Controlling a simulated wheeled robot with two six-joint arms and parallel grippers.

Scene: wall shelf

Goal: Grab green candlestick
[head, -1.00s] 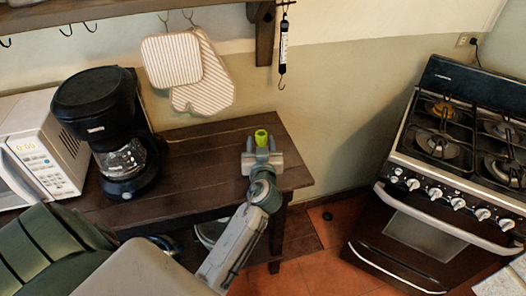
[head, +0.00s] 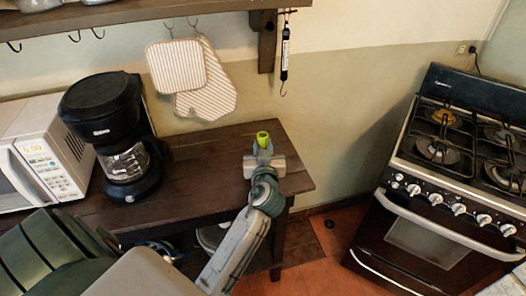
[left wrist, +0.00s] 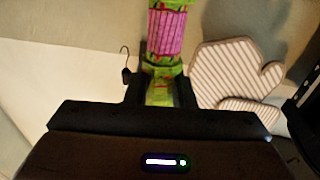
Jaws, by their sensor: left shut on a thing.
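The green candlestick (head: 263,137) shows as a small bright green top just beyond my left gripper (head: 262,151), over the right end of the dark wooden table. Most of it is hidden by the gripper in the head view. In the left wrist view the candlestick (left wrist: 165,32) is green with a pink patterned section, and its green lower part sits between the two dark fingers of my left gripper (left wrist: 162,88). The gripper is shut on it. I cannot tell whether it touches the table. My right gripper is not in view.
A black coffee maker (head: 112,135) and a white microwave (head: 40,150) stand on the table (head: 190,180) to the left. Striped mitts (head: 205,90) and a hanging scale (head: 285,52) hang behind. A stove (head: 425,205) stands at right. Open floor lies between.

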